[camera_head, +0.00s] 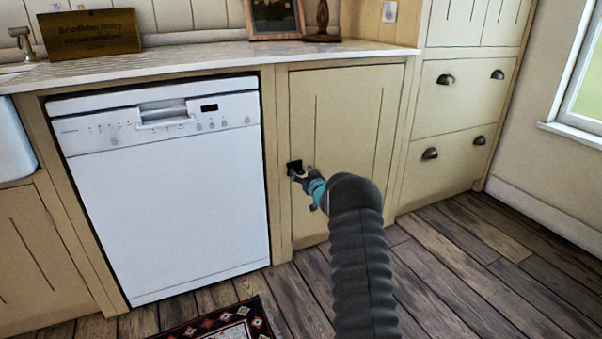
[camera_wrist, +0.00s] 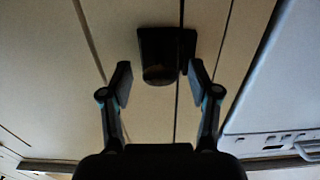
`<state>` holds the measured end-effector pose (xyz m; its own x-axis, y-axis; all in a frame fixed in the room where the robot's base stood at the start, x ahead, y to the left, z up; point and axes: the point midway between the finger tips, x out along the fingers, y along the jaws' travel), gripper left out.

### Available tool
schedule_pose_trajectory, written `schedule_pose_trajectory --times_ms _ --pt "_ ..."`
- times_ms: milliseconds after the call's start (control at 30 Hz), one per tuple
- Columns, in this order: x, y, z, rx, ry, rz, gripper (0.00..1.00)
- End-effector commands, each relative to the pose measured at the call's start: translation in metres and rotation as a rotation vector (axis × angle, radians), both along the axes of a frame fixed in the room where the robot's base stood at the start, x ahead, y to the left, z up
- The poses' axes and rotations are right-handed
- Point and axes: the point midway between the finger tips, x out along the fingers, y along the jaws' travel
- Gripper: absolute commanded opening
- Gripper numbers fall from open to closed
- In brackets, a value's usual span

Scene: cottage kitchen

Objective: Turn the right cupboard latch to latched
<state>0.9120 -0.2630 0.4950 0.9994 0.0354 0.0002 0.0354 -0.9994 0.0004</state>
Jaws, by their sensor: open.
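The cupboard latch (camera_head: 294,166) is a small black fitting at the left edge of the cream cupboard door (camera_head: 345,130), just right of the dishwasher. In the wrist view the latch (camera_wrist: 160,48) shows as a dark plate with a rounded knob standing out towards me. My gripper (camera_head: 302,176) is at the latch in the head view and covers part of it. In the wrist view my gripper (camera_wrist: 160,82) is open, with one fingertip on each side of the knob's end. The fingers hold nothing; I cannot tell whether either touches the knob.
A white dishwasher (camera_head: 165,195) stands left of the cupboard. A pale countertop (camera_head: 230,57) runs above, with a wooden sign (camera_head: 90,32) and a picture frame (camera_head: 274,16). Drawers (camera_head: 455,95) stand to the right. A patterned rug (camera_head: 225,322) lies on the floor; the right floor is clear.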

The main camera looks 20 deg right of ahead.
Motion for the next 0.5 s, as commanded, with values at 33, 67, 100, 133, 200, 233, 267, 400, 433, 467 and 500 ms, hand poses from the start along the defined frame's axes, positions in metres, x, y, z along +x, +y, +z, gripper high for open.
schedule_pose_trajectory --times_ms 33,67,100,133,200,233,267,400,433,467,500 --pt "0.0025 0.0004 -0.0002 0.0 0.0 0.0 0.61" --pt "0.0034 0.0005 -0.0005 0.0 0.0 0.0 0.61" --pt "0.0043 0.0006 -0.0007 0.0 0.001 0.0 0.61" --pt "0.0047 0.0006 -0.0008 0.0 0.001 0.0 0.61" --pt "0.0052 0.0005 -0.0007 0.0 0.001 0.0 0.61" --pt "0.0052 0.0005 -0.0006 0.0 0.001 0.0 0.61" --pt "0.0052 0.0005 -0.0005 0.0 0.001 0.0 0.61" --pt "0.0051 0.0005 -0.0004 0.0 0.001 0.0 0.56" --pt "0.005 0.0004 -0.0004 0.0 0.001 0.0 0.49" --pt "0.005 0.0004 -0.0004 0.0 0.001 0.0 0.41" --pt "0.005 0.0004 -0.0003 0.0 0.001 0.0 0.31"
